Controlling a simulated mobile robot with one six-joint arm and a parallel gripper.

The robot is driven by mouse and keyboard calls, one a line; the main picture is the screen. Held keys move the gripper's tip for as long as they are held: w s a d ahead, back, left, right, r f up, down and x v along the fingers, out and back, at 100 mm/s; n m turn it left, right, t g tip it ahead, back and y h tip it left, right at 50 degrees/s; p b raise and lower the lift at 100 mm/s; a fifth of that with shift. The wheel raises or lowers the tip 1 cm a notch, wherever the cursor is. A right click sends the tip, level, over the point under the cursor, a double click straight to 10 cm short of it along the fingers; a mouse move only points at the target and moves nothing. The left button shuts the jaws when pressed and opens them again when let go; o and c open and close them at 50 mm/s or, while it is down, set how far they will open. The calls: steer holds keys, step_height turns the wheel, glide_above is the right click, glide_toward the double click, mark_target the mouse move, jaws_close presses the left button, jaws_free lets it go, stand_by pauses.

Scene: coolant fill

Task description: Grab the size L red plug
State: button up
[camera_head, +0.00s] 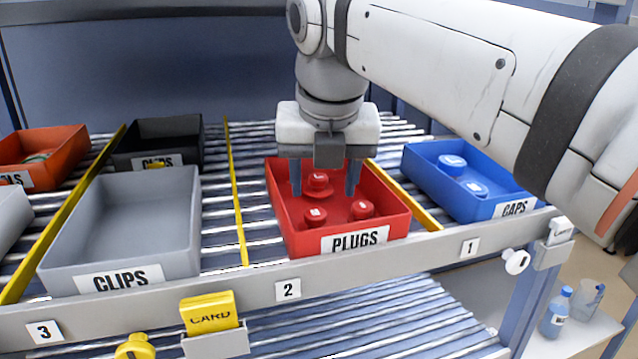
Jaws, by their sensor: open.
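The red bin labelled PLUGS (400,222) holds three red plugs. The rear plug (318,182) has a wide flange, and its small top letter looks like an L. The front left plug (316,216) and the front right plug (362,209) have white letters too small to read surely. My gripper (325,192) points down over the bin with its two blue-grey fingers apart. The rear plug shows between the fingers, nearer the left one. Whether the fingers reach down beside it or stay above it, I cannot tell. The gripper is empty.
A blue CAPS bin (486,212) stands to the right, beyond a yellow divider (424,215). A grey CLIPS bin (62,262) and a black bin (190,125) stand to the left. A grey front rail (370,268) borders the roller shelf.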

mark_target(318, 176)
steer(key=w, duration=0.5)
steer(key=shift+w+a, duration=0.1)
steer(key=shift+w, duration=0.1)
steer(key=w+p, duration=0.1)
steer(key=w, duration=0.1)
steer(key=shift+w+a, duration=0.1)
steer(key=shift+w, duration=0.2)
steer(key=b+x, duration=0.2)
steer(key=shift+w+f, duration=0.15)
steer(key=shift+w, duration=0.15)
steer(key=shift+w+f+b, duration=0.2)
steer(key=shift+f+b, duration=0.2)
steer(key=shift+b, duration=0.3)
steer(key=shift+r, duration=0.1)
steer(key=shift+c, duration=0.2)
steer(key=c, duration=1)
steer(key=shift+r, duration=0.15)
